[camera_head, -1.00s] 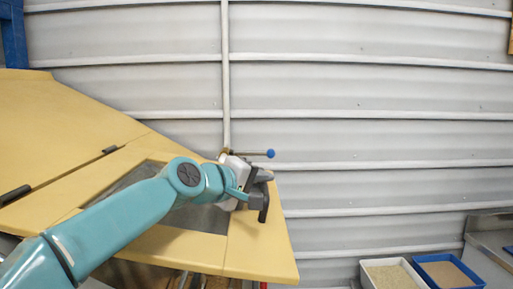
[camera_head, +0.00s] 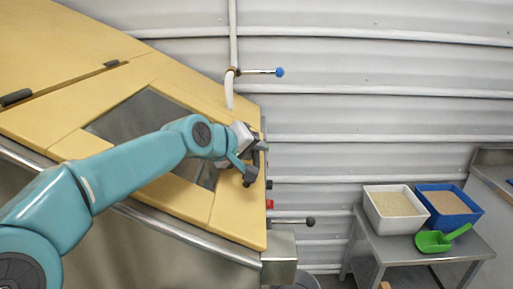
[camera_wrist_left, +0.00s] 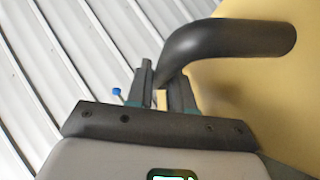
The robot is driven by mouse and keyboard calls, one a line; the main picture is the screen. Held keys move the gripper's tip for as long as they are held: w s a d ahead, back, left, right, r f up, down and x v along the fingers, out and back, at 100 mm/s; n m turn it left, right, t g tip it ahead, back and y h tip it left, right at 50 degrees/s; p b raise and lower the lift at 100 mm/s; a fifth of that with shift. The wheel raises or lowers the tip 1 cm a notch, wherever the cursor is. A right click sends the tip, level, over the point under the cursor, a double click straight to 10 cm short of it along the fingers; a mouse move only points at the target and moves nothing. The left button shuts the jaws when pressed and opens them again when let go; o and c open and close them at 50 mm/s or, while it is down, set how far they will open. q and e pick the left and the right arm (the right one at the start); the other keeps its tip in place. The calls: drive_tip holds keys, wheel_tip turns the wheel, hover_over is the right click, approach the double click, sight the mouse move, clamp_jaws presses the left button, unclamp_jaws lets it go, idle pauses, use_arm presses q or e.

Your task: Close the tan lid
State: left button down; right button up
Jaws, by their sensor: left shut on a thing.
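The tan lid (camera_head: 232,215) is a flat panel with a dark window (camera_head: 140,110) and hinges on its left side. It lies low over the steel hopper body, its front edge along the metal rim; I cannot tell whether a small gap is left. My left gripper (camera_head: 250,162) is at the lid's right part, shut on the black handle (camera_head: 248,180). In the left wrist view the curved handle (camera_wrist_left: 235,38) runs into the jaws of the left gripper (camera_wrist_left: 163,85), with the tan surface behind it. My right gripper is not in view.
A steel table (camera_head: 395,247) at the right holds a white bin (camera_head: 390,226), a blue bin (camera_head: 455,218) and a green scoop (camera_head: 434,241). A blue-knobbed lever (camera_head: 262,71) is behind the lid. A black-knobbed lever (camera_head: 290,221) sticks out at the hopper's right.

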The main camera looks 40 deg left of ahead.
use_arm(q)
drive_tip(key=shift+a+f, duration=0.1)
drive_tip(key=shift+f, duration=0.25)
drive_tip(key=c, duration=1.1)
unclamp_jaws()
drive_tip(key=shift+s, duration=0.15)
drive_tip(key=shift+s+r, duration=0.3)
drive_tip(key=shift+s, duration=0.1)
wheel_tip(320, 180, up, 8)
hover_over(208, 178)
drive_tip(key=shift+s+f+b, duration=0.15)
drive_tip(key=shift+f+b, duration=0.05)
drive_tip(key=shift+b, duration=0.2)
